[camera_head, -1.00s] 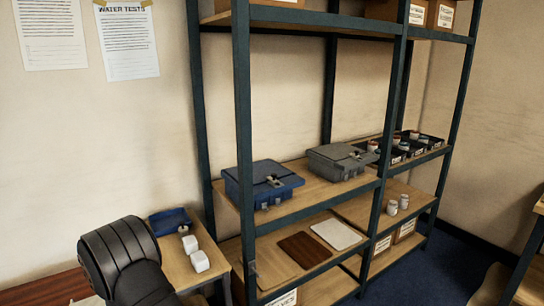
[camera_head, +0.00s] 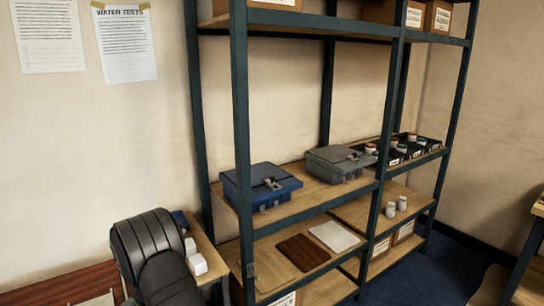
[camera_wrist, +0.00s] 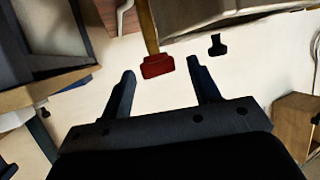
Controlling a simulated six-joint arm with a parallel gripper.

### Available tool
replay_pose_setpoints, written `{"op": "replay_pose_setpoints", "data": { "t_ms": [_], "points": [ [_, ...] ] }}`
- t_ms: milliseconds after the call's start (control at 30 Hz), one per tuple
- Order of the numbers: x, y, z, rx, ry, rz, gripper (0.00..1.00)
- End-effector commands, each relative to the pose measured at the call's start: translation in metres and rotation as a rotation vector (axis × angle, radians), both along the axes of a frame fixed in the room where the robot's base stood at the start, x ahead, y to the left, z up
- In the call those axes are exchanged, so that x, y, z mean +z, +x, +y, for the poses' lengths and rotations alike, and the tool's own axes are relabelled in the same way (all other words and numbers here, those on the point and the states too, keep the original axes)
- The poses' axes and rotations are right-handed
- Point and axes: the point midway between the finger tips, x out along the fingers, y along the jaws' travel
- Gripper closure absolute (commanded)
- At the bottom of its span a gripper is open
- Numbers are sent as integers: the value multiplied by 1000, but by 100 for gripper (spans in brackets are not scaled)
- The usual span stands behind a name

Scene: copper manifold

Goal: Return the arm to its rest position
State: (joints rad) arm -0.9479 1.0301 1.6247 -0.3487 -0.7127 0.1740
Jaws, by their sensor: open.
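My gripper (camera_wrist: 162,72) shows in the wrist view with its two dark fingers spread apart. Nothing is held between them. A red-ended piece on a tan shaft (camera_wrist: 157,66) shows beyond the fingertips, apart from them as far as I can tell. In the head view only a black rounded part of my arm shows at the lower left, in front of the small wooden table (camera_head: 207,252); my gripper is out of that view.
The shelf rack (camera_head: 243,130) stands right of my arm, with a blue case (camera_head: 262,186), a grey case (camera_head: 338,163) and black bins (camera_head: 405,150). White blocks (camera_head: 197,264) sit on the small table. The wrist view shows a wooden box (camera_wrist: 298,125) at right.

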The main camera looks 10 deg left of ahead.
Motion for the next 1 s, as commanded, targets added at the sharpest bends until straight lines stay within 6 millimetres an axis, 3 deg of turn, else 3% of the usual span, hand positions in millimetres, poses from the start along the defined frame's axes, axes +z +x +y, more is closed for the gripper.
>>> {"op": "replay_pose_setpoints", "data": {
  "t_ms": [200,700,1000],
  "points": [
    [0,2,-1,76,-1,-1,44],
    [36,-24,-83,76,-1,-1,44],
    [43,-29,-100,77,-1,0,44]
  ]
}}
